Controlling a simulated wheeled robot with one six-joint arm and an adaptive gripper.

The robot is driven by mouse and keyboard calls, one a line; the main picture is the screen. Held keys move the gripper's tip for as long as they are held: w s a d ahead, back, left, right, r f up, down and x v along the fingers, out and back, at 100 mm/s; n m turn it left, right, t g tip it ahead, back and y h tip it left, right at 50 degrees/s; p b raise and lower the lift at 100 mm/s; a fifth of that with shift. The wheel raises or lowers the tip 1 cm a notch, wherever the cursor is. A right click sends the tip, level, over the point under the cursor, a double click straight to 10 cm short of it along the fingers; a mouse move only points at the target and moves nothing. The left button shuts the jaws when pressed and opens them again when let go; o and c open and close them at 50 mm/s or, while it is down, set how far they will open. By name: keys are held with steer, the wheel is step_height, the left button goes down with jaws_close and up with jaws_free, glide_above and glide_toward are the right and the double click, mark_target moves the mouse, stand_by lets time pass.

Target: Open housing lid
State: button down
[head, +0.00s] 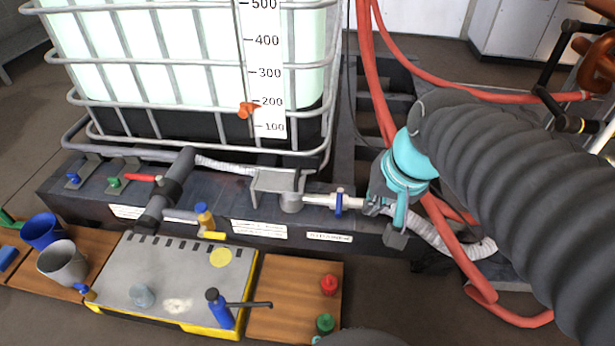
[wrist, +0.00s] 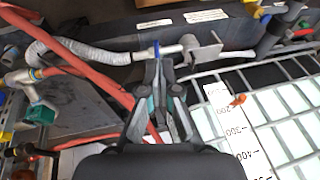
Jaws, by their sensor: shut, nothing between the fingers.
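A grey metal bracket-like cover (head: 278,181) sits on the front of the dark base below the tank, above a short grey cylinder (head: 292,203). I cannot tell for sure that this cover is the housing lid, nor whether it is open. The bracket also shows in the wrist view (wrist: 204,49), to the right of my fingertips. My gripper (head: 374,207) is shut and empty, to the right of the cover. It is close to a pale pipe (head: 318,200) with a blue clamp. In the wrist view, my fingertips (wrist: 159,64) lie just below that clamp; contact is unclear.
A caged white tank (head: 190,60) with a level scale stands behind the base. Red hoses (head: 375,80) run behind my arm.

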steer(key=w+f+m+y+b, duration=0.1)
steer(key=w+f+m+y, duration=0.3)
steer(key=w+f+m, duration=0.2)
steer(key=w+f+m+y+b, duration=0.2)
steer(key=w+f+m+y, duration=0.2)
steer(key=w+f, duration=0.7)
steer(key=w+f+m+g+y+b, duration=0.1)
steer(key=w+f+m+y, duration=0.3)
steer(key=w, duration=1.1)
step_height(320, 180, down, 4)
steer(key=shift+w+d+f+m, duration=0.1)
steer(key=shift+f+m, duration=0.05)
steer(key=shift+m, duration=0.8)
steer(key=shift+d+f+m, duration=0.1)
steer(key=shift+m, duration=0.85)
steer(key=b+x, duration=0.1)
steer(key=x, duration=0.9)
steer(key=shift+r, duration=0.1)
steer(key=shift+r, duration=0.1)
